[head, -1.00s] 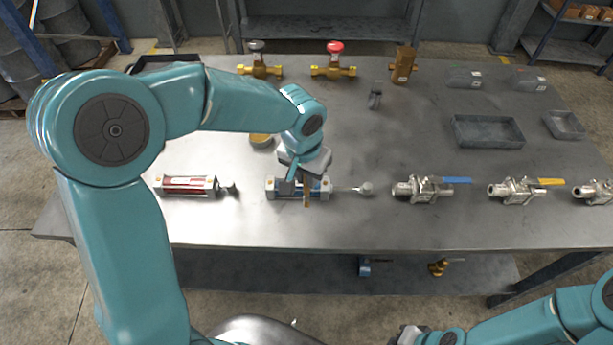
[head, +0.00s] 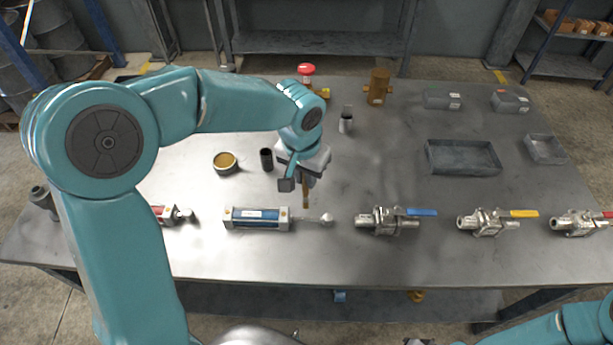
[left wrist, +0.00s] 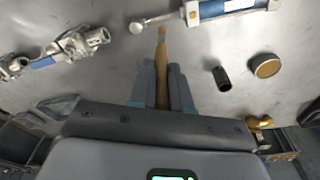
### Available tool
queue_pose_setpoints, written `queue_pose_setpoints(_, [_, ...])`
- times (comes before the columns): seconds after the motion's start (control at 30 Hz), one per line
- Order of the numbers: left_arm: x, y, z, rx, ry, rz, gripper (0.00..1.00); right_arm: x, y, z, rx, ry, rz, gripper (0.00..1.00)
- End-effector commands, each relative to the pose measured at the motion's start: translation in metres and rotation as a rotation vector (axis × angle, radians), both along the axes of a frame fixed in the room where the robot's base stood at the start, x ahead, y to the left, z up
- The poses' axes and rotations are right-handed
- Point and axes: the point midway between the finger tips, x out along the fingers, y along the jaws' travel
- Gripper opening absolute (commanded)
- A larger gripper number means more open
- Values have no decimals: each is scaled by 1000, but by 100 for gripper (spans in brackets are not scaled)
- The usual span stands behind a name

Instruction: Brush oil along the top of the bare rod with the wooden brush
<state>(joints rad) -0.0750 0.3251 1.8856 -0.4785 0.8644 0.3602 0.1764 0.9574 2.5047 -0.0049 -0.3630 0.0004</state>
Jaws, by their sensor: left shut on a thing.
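My left gripper (head: 297,184) is shut on the wooden brush (head: 306,196), which points down. The brush (left wrist: 161,48) also shows between the fingers in the left wrist view. The blue cylinder (head: 257,218) lies on the bench, its bare rod (head: 306,219) sticking out to the right and ending in a round knob (head: 327,218). The brush tip is beside the rod, near the cylinder's end; I cannot tell whether they touch. A round tin with yellow-brown contents (head: 226,161) stands behind and left. My right arm shows at the lower right, its fingers out of sight.
A black cup (head: 267,159) stands near the tin. Valves with blue (head: 388,221) and yellow (head: 484,222) handles lie right. A grey tray (head: 463,158) sits farther back.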

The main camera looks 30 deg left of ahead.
Motion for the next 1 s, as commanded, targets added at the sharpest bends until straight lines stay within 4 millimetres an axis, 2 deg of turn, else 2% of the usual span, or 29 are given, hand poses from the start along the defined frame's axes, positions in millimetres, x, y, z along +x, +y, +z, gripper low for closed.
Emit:
queue_pose_setpoints(0.23, [-3, 7, 5, 0, 1, 12, 0, 0, 0, 2, 0, 0, 1, 0])
queue_pose_setpoints(0.73, [-3, 9, -45, 1, 2, 10, 0, 0, 0, -36, 0, 0, 1, 0])
queue_pose_setpoints(1.0, [-1, 7, -53, 1, 1, 10, 0, 0, 0, -40, 0, 0, 0, 0])
